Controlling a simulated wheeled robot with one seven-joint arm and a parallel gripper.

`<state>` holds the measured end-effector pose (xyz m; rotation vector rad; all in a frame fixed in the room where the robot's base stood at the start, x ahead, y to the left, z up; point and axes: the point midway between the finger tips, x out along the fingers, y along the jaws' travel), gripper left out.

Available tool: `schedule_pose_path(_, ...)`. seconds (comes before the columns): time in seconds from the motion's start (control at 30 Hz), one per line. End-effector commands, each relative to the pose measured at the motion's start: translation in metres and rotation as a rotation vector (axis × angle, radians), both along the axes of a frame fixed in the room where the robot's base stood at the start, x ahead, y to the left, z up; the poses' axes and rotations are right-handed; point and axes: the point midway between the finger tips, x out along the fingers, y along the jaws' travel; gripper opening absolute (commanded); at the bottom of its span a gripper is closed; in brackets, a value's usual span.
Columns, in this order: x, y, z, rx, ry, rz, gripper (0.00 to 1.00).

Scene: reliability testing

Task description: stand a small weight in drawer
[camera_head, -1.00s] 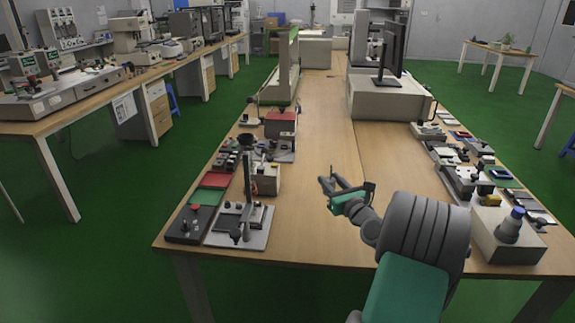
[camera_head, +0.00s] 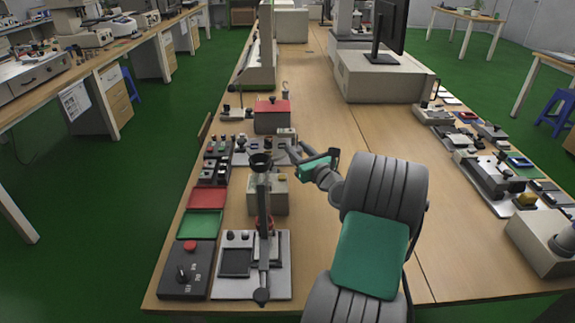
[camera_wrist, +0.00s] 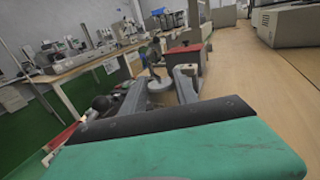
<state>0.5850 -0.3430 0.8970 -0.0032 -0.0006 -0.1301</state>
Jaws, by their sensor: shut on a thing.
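My gripper (camera_head: 292,150) is over the left row of apparatus on the long bench in the head view. In the wrist view its two grey fingers (camera_wrist: 160,92) close around a small grey round piece with an upright stem, which looks like the small weight (camera_wrist: 159,86). The fingers hide its sides, and it is too small to make out clearly in the head view. I cannot pick out an open drawer. Wooden drawer fronts (camera_head: 119,98) show shut under the left side bench.
A red-topped box (camera_head: 272,116) stands just beyond my gripper. A beige box (camera_head: 268,196), a stand on a grey plate (camera_head: 250,285), and red (camera_head: 207,197) and green (camera_head: 199,224) trays lie nearer. The bench's middle strip (camera_head: 335,125) is clear.

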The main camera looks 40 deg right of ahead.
Motion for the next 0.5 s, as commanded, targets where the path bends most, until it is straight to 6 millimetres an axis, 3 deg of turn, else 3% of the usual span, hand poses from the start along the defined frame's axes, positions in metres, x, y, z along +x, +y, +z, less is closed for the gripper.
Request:
schedule_pose_path(0.13, 0.001, 0.001, -0.038, 0.006, 0.001, 0.003, 0.00)
schedule_pose_path(0.5, 0.000, 0.000, -0.091, 0.004, -0.001, 0.002, 0.00)
